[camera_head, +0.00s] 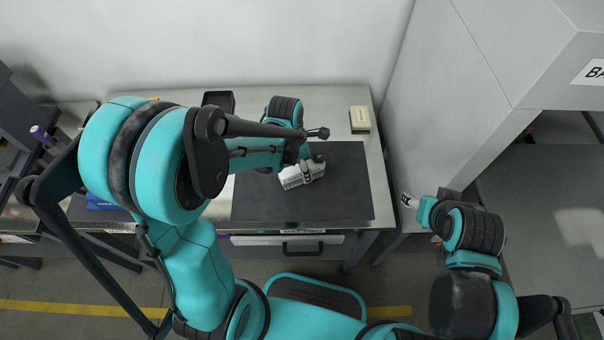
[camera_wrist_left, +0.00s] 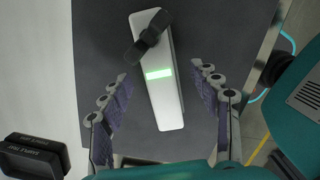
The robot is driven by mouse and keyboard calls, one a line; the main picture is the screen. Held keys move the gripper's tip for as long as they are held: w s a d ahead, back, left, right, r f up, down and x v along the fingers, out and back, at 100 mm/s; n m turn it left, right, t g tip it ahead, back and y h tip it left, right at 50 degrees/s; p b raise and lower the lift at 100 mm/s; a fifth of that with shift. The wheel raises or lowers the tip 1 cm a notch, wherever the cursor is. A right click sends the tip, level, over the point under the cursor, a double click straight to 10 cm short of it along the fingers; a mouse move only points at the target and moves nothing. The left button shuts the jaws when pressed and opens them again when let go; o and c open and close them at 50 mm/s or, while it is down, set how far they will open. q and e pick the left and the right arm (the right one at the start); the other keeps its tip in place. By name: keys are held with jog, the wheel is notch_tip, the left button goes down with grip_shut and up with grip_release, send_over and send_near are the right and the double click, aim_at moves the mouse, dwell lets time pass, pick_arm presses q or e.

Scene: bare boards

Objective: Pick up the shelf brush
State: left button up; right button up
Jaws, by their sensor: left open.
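The thing I take to be the shelf brush (camera_wrist_left: 160,95) is a long pale grey body with a bright green label and a dark piece across its far end. It lies on a dark mat (camera_wrist_left: 100,40). In the head view the pale body (camera_head: 302,175) shows on the mat, partly covered by my left arm. My left gripper (camera_wrist_left: 165,105) is open, with one finger on each side of the brush in the wrist view; I cannot tell its height above it. In the head view this gripper is mostly hidden. My right gripper (camera_head: 409,201) is right of the bench, far from the brush.
A black small parts tray (camera_head: 219,101) stands at the bench's back, and also shows in the left wrist view (camera_wrist_left: 34,155). A pale box (camera_head: 360,119) sits at the back right. A tall grey cabinet (camera_head: 470,90) stands right of the bench. The mat's right part is clear.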

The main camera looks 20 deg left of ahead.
pick_arm(q)
notch_tip(320, 180, down, 3)
jog(key=shift+w+d+f+b, duration=0.1)
jog(key=shift+f+b, duration=0.05)
jog(key=shift+b, duration=0.35)
jog(key=shift+c, duration=0.4)
pick_arm(e)
jog(key=shift+f, duration=0.75)
pick_arm(q)
grip_shut()
jog(key=shift+r+p, duration=0.35)
jog(key=shift+r, duration=0.25)
jog(key=r+p, duration=0.1)
jog(key=r, duration=0.1)
jog(key=d+r+p, duration=0.1)
jog(key=r, duration=0.1)
jog(key=s+d+r+p, duration=0.3)
jog(key=d+r, duration=0.3)
jog(key=d, duration=0.4)
jog(key=shift+d, duration=0.15)
pick_arm(e)
notch_tip(320, 180, up, 6)
jog(key=shift+f, duration=0.1)
